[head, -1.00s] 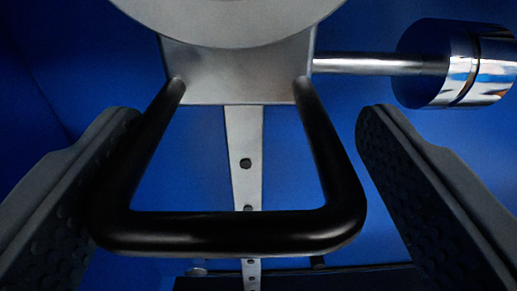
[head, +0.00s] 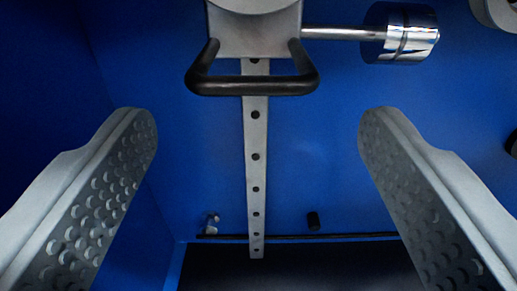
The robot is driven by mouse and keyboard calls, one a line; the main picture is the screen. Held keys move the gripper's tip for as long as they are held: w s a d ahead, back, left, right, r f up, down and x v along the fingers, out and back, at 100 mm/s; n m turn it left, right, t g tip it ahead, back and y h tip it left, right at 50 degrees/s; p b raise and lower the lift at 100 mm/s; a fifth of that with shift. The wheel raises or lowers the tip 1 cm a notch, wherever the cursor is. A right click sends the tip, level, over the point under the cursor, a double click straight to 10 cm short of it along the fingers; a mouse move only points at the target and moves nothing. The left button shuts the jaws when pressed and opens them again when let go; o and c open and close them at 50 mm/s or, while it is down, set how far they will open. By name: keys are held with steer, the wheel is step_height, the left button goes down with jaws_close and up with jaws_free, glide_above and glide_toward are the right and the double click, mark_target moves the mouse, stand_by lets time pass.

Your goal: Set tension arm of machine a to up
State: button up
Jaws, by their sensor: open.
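The tension arm's black U-shaped handle (head: 252,87) hangs from a grey metal block (head: 254,32) at the top of the head view. A chrome cylindrical weight (head: 400,33) sits at the right end of a rod joined to the block. A vertical metal strip with several holes (head: 256,180) runs down below the handle. My gripper (head: 258,125) is open and empty, with one studded finger on each side of the strip. The handle is ahead of and above the fingers, apart from them. Only the bottom of the round part above the block shows.
Blue panels (head: 310,160) form the back and left side. A dark bar (head: 310,237) crosses low behind the strip, with a small black knob (head: 313,220) and a small metal fitting (head: 211,224). A grey round part (head: 494,12) shows at the top right. The space between my fingers is clear.

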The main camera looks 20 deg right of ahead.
steer(key=v, duration=0.9)
steer(key=shift+s, duration=0.4)
steer(key=shift+r, duration=0.1)
